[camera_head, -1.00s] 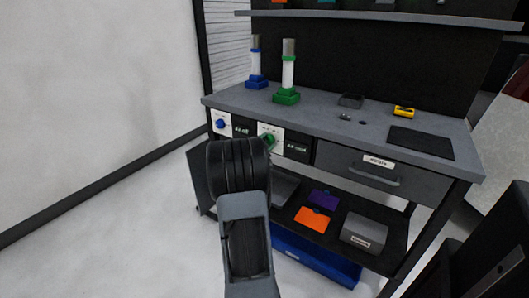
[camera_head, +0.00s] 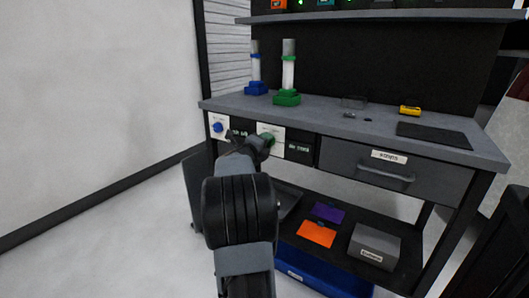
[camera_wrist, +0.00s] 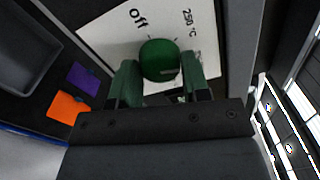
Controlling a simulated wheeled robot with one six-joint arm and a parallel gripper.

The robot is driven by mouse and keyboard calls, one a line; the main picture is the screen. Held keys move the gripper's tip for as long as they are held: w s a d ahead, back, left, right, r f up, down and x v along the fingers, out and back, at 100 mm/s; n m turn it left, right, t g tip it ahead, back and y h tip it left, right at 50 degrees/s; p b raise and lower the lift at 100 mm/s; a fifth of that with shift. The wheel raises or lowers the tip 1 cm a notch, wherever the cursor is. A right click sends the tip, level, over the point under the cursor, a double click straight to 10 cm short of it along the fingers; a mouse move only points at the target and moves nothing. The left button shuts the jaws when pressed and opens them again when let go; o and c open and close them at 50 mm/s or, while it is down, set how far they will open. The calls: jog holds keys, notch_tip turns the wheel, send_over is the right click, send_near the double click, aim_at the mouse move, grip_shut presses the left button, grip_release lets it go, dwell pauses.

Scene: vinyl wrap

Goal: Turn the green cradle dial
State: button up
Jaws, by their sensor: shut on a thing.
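The green dial (camera_wrist: 160,58) sits on a white plate (camera_wrist: 118,24) marked "Off" and "250 °C" in the wrist view. My gripper (camera_wrist: 159,70) is shut on the dial, with one finger on each side of it. In the head view my gripper (camera_head: 262,143) reaches the bench front and covers part of the green dial (camera_head: 270,138). The green cradle (camera_head: 287,98) stands upright on the bench top above, holding a pale tube with a grey top.
A blue dial (camera_head: 218,127) is left of my gripper, below a blue cradle (camera_head: 256,88). A drawer (camera_head: 380,170) is to the right. The lower shelf holds an orange card (camera_head: 316,234), a purple card (camera_head: 328,212) and a grey box (camera_head: 374,246).

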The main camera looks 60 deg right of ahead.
jog(key=shift+d+r+m+b, duration=0.15)
jog(key=shift+m+b, duration=0.1)
jog(key=shift+m, duration=3.55)
jog(key=shift+a+r+m+b, duration=0.1)
jog(key=shift+m+b, duration=0.1)
jog(key=shift+m, duration=3.6)
jog(key=o, duration=0.9)
jog(key=shift+f, duration=0.2)
jog(key=shift+o, duration=0.2)
jog(key=a+p, duration=0.2)
jog(key=a, duration=1.1)
jog(key=shift+a+p, duration=0.3)
jog(key=shift+a, duration=0.1)
